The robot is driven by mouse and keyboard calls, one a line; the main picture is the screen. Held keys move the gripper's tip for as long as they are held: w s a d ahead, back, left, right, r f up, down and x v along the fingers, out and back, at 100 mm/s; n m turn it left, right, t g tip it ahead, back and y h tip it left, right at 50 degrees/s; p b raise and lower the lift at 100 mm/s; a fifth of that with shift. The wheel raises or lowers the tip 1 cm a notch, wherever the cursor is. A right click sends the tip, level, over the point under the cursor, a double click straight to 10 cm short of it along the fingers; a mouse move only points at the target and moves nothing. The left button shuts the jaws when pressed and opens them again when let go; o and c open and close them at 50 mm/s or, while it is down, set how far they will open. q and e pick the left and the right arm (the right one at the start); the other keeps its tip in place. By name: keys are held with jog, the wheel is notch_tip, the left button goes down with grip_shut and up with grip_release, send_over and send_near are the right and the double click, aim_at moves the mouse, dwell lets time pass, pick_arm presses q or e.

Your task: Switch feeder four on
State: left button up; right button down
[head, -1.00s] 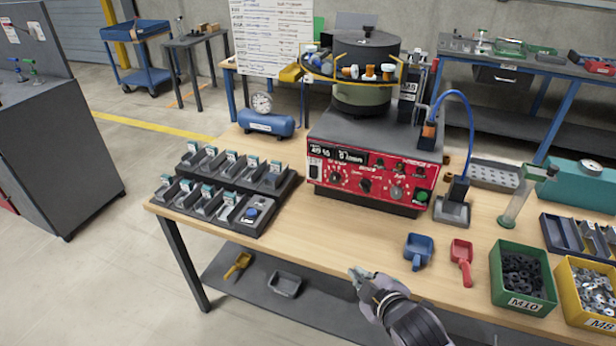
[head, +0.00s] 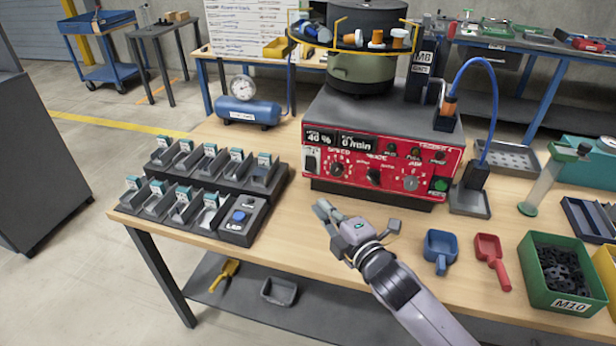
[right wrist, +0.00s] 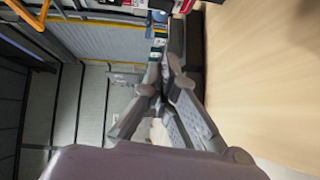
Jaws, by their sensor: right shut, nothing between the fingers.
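The bowl feeder has a red control panel (head: 383,155) that faces me on the table. Its displays read about "40 %" and "0 /min". A dark rocker switch with a white plate (head: 312,159) sits at the panel's left end; its position is too small to tell. Three knobs run along the panel, and a green button (head: 439,184) is at its lower right. The feeder bowl (head: 362,40) sits on top. My right gripper (head: 322,208) is shut and empty, in front of and below the panel's left end, apart from it. It also shows shut in the right wrist view (right wrist: 172,75).
A black rack of small bins with a blue-button box (head: 242,217) stands left of the gripper. A blue scoop (head: 439,246), a red scoop (head: 491,256) and a green bin of dark parts (head: 580,298) lie to the right. A pressure tank (head: 250,110) stands behind.

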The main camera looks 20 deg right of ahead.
aim_at(310, 164)
pick_arm(q)
jog(key=shift+w+r, duration=0.3)
jog(key=shift+w, duration=0.45)
pick_arm(e)
jog(key=d+x, duration=0.2)
jog(key=x, duration=1.1)
jog(key=shift+w+d, duration=0.2)
jog(key=shift+d, duration=0.15)
jog(key=shift+f, duration=0.15)
